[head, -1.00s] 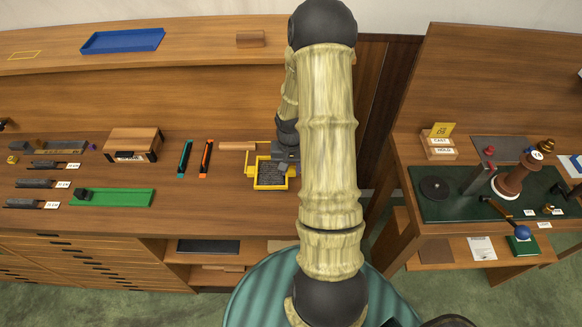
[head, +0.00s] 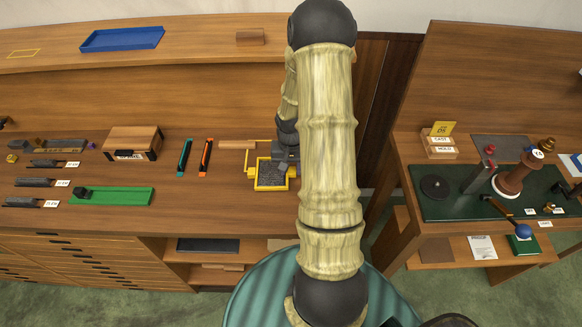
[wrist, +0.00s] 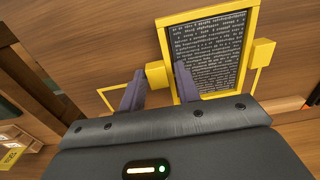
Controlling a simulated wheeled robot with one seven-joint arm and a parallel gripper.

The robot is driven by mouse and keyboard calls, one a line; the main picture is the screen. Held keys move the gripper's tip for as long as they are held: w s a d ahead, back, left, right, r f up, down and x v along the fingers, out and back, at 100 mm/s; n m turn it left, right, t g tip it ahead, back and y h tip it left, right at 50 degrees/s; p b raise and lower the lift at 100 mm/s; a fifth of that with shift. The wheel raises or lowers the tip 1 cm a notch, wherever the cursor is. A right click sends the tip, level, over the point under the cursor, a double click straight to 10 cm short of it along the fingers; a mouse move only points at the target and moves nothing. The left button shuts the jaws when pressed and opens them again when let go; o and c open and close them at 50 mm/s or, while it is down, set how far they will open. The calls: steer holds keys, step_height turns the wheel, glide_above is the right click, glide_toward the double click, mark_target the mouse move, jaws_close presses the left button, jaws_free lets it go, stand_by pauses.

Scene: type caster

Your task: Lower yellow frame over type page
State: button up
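The type page (head: 271,173) is a dark block of small light lettering on the bench, left of my arm. The yellow frame (head: 257,187) surrounds it closely, and lettering shows inside the frame. In the wrist view the yellow frame (wrist: 174,63) borders the dark page (wrist: 207,50), with a yellow block on each side. In the head view my gripper (head: 287,160) is at the frame's right side, partly hidden by my arm. The frame's lower contact is hidden.
Teal (head: 184,157) and orange (head: 206,157) strips lie left of the frame, with a green tray (head: 125,196) and wooden box (head: 133,142) farther left. A wooden bar (head: 237,145) lies behind. A second bench with casting tools stands right of my arm.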

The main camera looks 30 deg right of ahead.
steer(key=o, duration=0.3)
steer(key=shift+o, duration=0.2)
step_height(320, 180, up, 17)
steer(key=b, duration=0.1)
steer(key=shift+r+b, duration=0.2)
steer(key=shift+b, duration=0.15)
steer(key=shift+a, duration=0.1)
stand_by(0.4)
steer(key=s+a+n+t, duration=0.1)
steer(key=s+a+n, duration=0.2)
steer(key=a, duration=0.6)
steer(key=s+a+n+t, duration=0.1)
steer(key=s+a+n, duration=0.2)
steer(key=a, duration=0.6)
steer(key=s, duration=0.2)
steer(key=shift+s+f+n+t, duration=0.3)
steer(key=shift+s+f+n, duration=0.1)
